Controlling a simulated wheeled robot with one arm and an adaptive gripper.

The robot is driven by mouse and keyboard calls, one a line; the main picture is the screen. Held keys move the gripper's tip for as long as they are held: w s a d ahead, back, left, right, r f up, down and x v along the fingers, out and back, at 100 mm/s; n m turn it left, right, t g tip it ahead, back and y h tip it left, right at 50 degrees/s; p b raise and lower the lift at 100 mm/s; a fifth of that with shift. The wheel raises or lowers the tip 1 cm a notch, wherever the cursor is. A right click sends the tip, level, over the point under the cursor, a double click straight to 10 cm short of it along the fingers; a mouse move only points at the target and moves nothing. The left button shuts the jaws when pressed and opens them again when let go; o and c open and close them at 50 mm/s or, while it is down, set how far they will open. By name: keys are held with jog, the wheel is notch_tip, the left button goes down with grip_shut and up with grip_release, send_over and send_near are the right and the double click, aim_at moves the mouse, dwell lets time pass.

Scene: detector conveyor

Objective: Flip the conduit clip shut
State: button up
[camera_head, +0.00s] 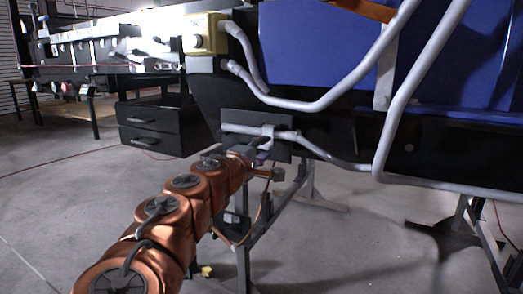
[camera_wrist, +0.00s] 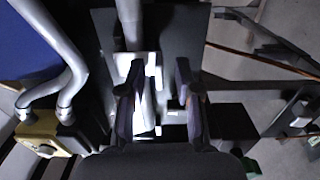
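The conduit clip (camera_head: 268,131) is a small pale grey piece at a conduit on a dark backing plate (camera_head: 283,150). In the wrist view the clip (camera_wrist: 152,72) is white. It lies between and just beyond my fingers. Part of it runs down close beside the left finger, and I cannot tell whether they touch. How far its flap stands open is unclear. My gripper (camera_head: 262,158) is just below the clip in the head view. In the wrist view my gripper (camera_wrist: 158,85) has its two dark fingers wide apart, with nothing clamped between them.
Grey conduits (camera_head: 330,104) bend across the dark frame near a yellow box (camera_head: 206,34), which also shows in the wrist view (camera_wrist: 38,136). A blue panel (camera_head: 310,50) is above. A black drawer unit (camera_head: 150,128) stands left. Metal legs (camera_head: 305,190) stand below; the floor is mostly open.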

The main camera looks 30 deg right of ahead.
jog(key=shift+a, duration=0.1)
jog(key=v, duration=0.7)
dwell(0.4)
jog(key=shift+s+r, duration=0.1)
jog(key=shift+s, duration=0.05)
dwell(0.3)
